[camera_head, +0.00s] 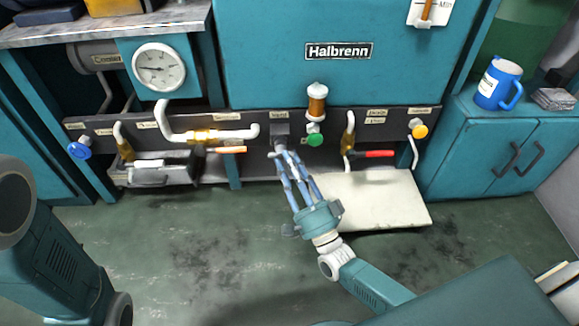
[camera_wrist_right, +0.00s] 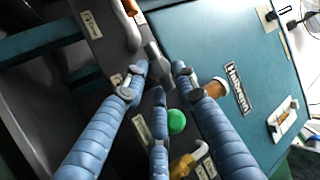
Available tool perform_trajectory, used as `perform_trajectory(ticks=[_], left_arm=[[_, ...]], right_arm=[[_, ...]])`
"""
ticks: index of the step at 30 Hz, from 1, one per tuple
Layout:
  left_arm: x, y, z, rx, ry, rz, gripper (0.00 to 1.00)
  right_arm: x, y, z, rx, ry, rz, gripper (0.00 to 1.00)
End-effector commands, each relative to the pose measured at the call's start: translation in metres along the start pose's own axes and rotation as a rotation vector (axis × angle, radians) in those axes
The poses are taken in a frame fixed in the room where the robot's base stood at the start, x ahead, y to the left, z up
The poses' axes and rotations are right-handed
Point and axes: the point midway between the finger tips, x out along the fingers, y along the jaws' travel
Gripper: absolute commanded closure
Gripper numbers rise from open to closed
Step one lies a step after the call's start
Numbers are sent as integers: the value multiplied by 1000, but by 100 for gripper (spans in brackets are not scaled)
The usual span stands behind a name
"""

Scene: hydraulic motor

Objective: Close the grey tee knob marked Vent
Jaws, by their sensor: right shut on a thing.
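The grey tee knob (camera_head: 281,133) sits on the dark valve panel under a small label, at the middle of the head view. My right gripper (camera_head: 279,150) reaches up to it from below, with its blue fingers shut on it. In the right wrist view the three fingers (camera_wrist_right: 159,78) close around the grey knob (camera_wrist_right: 154,52), and its grip area is partly hidden by them. I cannot read the knob's exact turn angle. At the left of the head view only links of my left arm show; its gripper is not in view.
A green knob (camera_head: 315,140) sits close to the right, below an amber sight glass (camera_head: 317,103). An orange-handled lever (camera_head: 228,150) is left, a red-handled lever (camera_head: 375,154) right. A blue knob (camera_head: 79,150) and yellow knob (camera_head: 420,131) mark the panel ends. A pale mat (camera_head: 385,200) lies below.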

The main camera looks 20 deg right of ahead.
Motion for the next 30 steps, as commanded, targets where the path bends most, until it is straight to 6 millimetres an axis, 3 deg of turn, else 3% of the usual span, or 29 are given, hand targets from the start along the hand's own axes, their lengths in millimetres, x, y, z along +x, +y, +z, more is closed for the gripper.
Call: perform_trajectory(ticks=[1,15,16,18,30], left_arm=[[-2,0,0,0,0,0,100],[-2,1,-1,0,1,1,100],[-2,1,-1,0,1,1,100],[-2,1,-1,0,1,1,100],[-2,1,-1,0,0,1,100]], right_arm=[[3,-3,-8,4,21,-15,98],[3,-4,-8,13,27,-18,98],[3,-4,-8,13,27,-18,68],[3,-3,-8,12,26,-18,59],[1,-1,-4,13,19,-12,59]])
